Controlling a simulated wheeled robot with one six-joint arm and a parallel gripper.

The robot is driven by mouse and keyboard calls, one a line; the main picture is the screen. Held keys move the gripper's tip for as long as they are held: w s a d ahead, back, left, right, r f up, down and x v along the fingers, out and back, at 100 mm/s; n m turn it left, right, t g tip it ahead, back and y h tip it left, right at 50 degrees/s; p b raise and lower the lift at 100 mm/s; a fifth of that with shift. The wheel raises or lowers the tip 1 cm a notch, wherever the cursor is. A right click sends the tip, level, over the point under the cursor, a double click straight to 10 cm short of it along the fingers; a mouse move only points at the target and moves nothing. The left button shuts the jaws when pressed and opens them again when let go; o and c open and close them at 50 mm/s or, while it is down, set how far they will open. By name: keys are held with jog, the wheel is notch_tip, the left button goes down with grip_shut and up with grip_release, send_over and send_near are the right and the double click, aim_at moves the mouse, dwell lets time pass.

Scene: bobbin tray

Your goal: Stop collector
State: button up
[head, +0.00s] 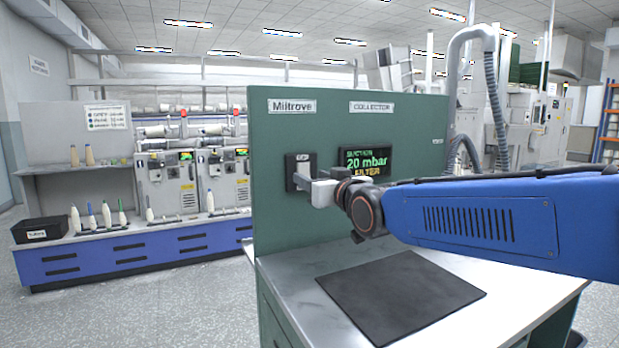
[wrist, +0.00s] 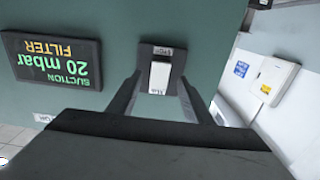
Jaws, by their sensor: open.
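The collector panel (head: 420,130) is a green upright board labelled "COLLECTOR". It carries a dark switch plate (head: 291,163) and, right of it, a black display (head: 366,163) reading 20 mbar and FILTER. The wrist view shows the plate (wrist: 178,57) upside down, with a pale rectangular rocker (wrist: 159,76) and small labels too blurred to read surely. My gripper (head: 312,188) is at the switch in the head view and hides part of it. In the wrist view my gripper (wrist: 160,88) is open, its dark fingers on either side of the rocker. I cannot tell whether they touch the plate.
A steel bench (head: 290,275) with a dark mat (head: 400,295) lies below the panel and is otherwise clear. A blue-fronted counter (head: 130,252) with bobbins and a black bin (head: 40,230) stands at the left. A white box (wrist: 275,80) shows at the right in the wrist view.

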aim_at(304, 173)
jog(key=shift+x, duration=1.25)
jog(key=c, duration=1.1)
jog(key=shift+o, duration=0.2)
jog(key=shift+f, duration=0.1)
jog(key=shift+f+t+y, duration=0.3)
jog(key=shift+t+y, duration=0.2)
jog(key=shift+t, duration=0.7)
